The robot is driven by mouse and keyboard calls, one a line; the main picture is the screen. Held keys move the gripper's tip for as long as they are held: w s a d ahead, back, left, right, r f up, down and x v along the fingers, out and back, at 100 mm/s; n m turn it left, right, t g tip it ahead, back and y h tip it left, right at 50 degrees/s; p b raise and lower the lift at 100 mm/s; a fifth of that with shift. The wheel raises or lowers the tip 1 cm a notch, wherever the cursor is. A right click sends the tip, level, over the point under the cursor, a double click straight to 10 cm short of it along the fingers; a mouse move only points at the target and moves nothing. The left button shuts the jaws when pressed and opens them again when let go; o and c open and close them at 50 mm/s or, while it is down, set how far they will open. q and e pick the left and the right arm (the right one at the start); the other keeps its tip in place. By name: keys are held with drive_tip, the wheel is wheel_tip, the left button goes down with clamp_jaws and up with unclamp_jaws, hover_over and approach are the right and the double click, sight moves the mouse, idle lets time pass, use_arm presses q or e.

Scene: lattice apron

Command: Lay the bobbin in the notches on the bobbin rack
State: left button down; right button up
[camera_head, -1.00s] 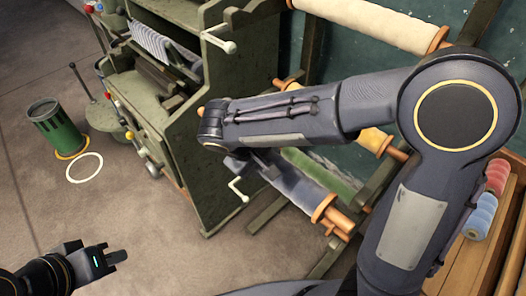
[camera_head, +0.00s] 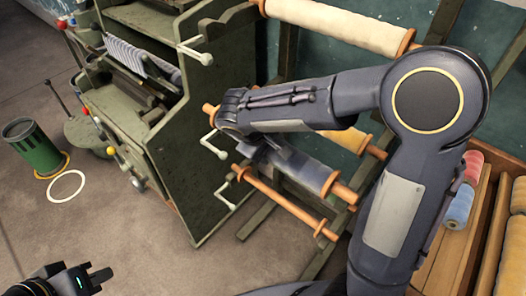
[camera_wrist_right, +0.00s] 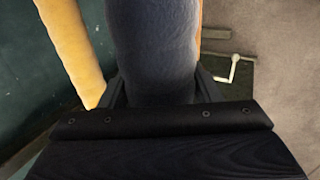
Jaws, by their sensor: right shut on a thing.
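The dark blue-grey bobbin (camera_head: 302,170) with orange wooden ends is in my right gripper (camera_head: 258,148), whose fingers are largely hidden behind my forearm in the head view. In the right wrist view the bobbin (camera_wrist_right: 152,50) runs lengthwise between the two fingers. It is tilted in the head view, in front of the bobbin rack (camera_head: 285,75), a dark green frame leaning at the back. Whether it touches any notch cannot be told. My left gripper (camera_head: 97,274) is empty and apart from everything at the lower left, its fingers looking spread.
A bare orange rod with flanges (camera_head: 285,205) lies below the bobbin. A cream roll (camera_head: 340,25) and a yellow roll (camera_head: 350,139) sit on the rack; a green cabinet (camera_head: 205,150) with crank handles stands left. A wooden box (camera_head: 440,250) with spools is at right. Floor at lower middle is clear.

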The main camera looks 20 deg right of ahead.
drive_tip(key=shift+w+d, duration=0.45)
drive_tip(key=shift+d, duration=0.35)
drive_tip(key=shift+w+d+f, duration=0.15)
drive_tip(key=shift+w+d, duration=0.3)
drive_tip(key=shift+d, duration=0.3)
drive_tip(key=shift+w+d+f, duration=0.15)
drive_tip(key=shift+w+d, duration=0.35)
drive_tip(key=shift+d, duration=0.3)
drive_tip(key=shift+w+d+f, duration=0.15)
drive_tip(key=shift+w+d, duration=0.3)
drive_tip(key=shift+d, duration=0.3)
drive_tip(key=shift+s, duration=0.1)
drive_tip(key=shift+f+b, duration=0.2)
drive_tip(key=shift+b, duration=0.25)
drive_tip(key=shift+f+b, duration=0.95)
drive_tip(key=shift+f, duration=0.15)
drive_tip(key=shift+f+b, duration=0.3)
drive_tip(key=shift+f, duration=0.15)
drive_tip(key=shift+f+b, duration=0.15)
drive_tip(key=shift+b, duration=0.3)
